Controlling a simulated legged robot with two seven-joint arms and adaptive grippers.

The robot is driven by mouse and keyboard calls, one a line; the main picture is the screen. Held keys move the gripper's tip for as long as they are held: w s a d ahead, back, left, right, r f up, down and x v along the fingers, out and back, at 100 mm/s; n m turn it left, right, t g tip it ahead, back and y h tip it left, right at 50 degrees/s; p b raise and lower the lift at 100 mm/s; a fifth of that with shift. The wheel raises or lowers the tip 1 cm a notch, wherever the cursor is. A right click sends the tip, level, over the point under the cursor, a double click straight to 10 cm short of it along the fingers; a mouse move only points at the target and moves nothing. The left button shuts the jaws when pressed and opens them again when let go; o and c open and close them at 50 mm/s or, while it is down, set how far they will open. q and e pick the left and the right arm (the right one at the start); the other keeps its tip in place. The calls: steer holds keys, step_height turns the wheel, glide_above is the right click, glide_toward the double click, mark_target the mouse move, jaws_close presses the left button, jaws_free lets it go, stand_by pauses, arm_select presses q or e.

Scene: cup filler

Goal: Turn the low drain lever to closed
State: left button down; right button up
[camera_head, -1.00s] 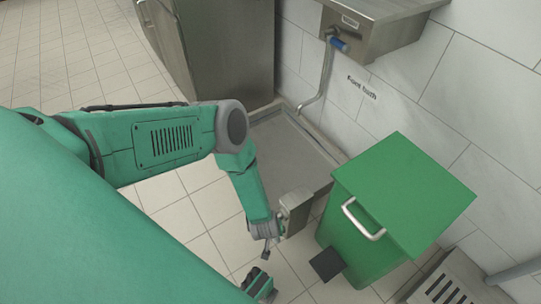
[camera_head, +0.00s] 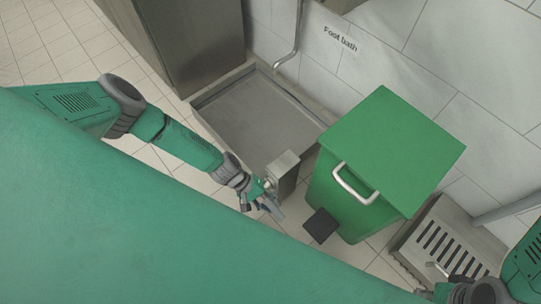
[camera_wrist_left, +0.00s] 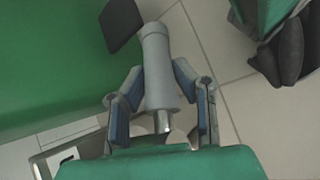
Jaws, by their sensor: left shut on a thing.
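The low drain lever is a grey handle that fills the middle of the left wrist view (camera_wrist_left: 158,75). Its metal stem runs down between the fingers. My left gripper (camera_head: 262,197) is shut on it, with blue-padded fingers on both sides, as the left wrist view shows (camera_wrist_left: 160,108). In the head view the lever (camera_head: 273,210) shows only in small part beside the fingers. A small metal box (camera_head: 283,170) stands just behind it at the basin's front corner. My right gripper (camera_head: 470,290) is at the bottom right, partly cut off; its fingers are unclear.
A shallow metal foot bath basin (camera_head: 205,102) lies against the tiled wall. A green bin (camera_head: 395,150) with a black pedal (camera_head: 320,225) stands close right of the lever. A slatted metal grate (camera_head: 450,245) is further right. Tiled floor lies left of the basin.

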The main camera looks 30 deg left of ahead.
arm_select(q)
steer(key=h, duration=0.1)
steer(key=r+h, duration=0.1)
steer(key=shift+s+g+h, duration=0.1)
steer(key=shift+g+h, duration=0.2)
steer(key=shift+g, duration=0.1)
steer(key=shift+d+r+n+g+h, duration=0.3)
steer(key=shift+r+n+h, duration=0.1)
steer(key=shift+r+h, duration=0.25)
steer(key=shift+h, duration=0.25)
arm_select(e)
steer(key=shift+a+r, duration=0.1)
steer(key=shift+a, duration=0.1)
arm_select(q)
steer(key=shift+a, duration=0.15)
arm_select(e)
steer(key=shift+a, duration=0.1)
arm_select(q)
steer(key=c, duration=1.3)
jaws_free()
steer(key=v, duration=1.2)
steer(key=shift+f, duration=0.1)
arm_select(e)
steer(key=shift+s+r, duration=0.1)
